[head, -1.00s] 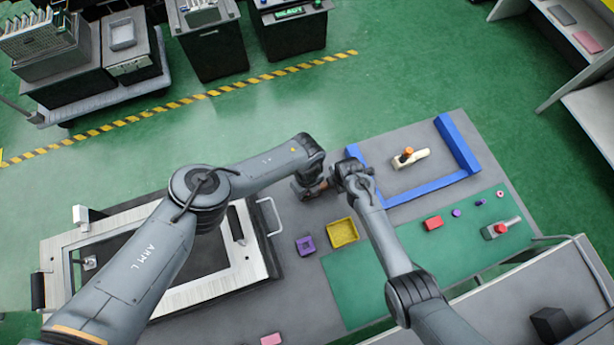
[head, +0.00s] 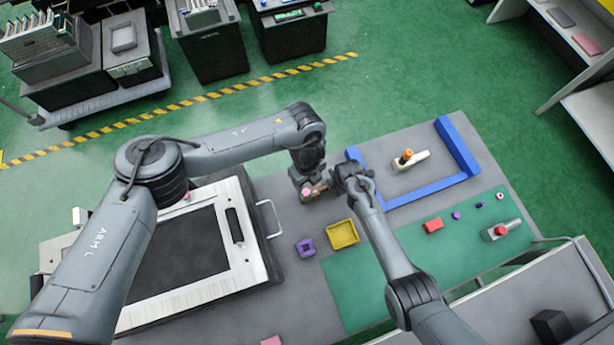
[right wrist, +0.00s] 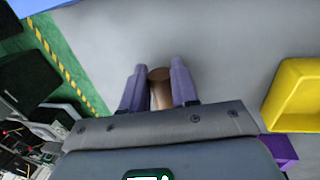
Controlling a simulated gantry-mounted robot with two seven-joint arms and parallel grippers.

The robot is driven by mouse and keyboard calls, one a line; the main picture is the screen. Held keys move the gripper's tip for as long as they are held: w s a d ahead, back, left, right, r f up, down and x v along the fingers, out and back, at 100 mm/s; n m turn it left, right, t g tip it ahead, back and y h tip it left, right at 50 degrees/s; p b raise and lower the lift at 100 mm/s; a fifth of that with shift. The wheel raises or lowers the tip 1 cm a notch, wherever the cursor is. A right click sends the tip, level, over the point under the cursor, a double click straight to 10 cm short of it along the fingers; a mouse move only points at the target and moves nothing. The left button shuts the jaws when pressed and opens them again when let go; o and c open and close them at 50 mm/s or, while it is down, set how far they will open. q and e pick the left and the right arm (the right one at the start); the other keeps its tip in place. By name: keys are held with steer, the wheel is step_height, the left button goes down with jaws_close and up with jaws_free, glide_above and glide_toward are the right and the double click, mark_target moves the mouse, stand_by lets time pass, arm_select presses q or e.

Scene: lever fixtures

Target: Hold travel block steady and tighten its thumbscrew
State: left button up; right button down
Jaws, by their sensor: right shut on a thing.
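My right gripper (head: 342,181) is shut on a brown, rod-like piece. In the right wrist view that piece (right wrist: 160,90) sits between its two purple fingers, with a darker round end. My left gripper (head: 304,184) is just left of my right one, pointing down at the grey table. A small pink part (head: 306,193) shows at its tip, beside the brown piece. I cannot tell whether the left fingers touch it or are closed. The grippers hide most of the held piece, so block and thumbscrew cannot be told apart for certain.
A wooden piece with an orange knob (head: 406,157) lies within blue rails (head: 456,146). A yellow tray (head: 343,234) and purple part (head: 305,248) lie in front of the grippers. A framed dark panel (head: 180,255) stands left.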

stand_by(0.4)
steer(key=c, duration=0.8)
jaws_free()
steer(key=shift+r, duration=0.15)
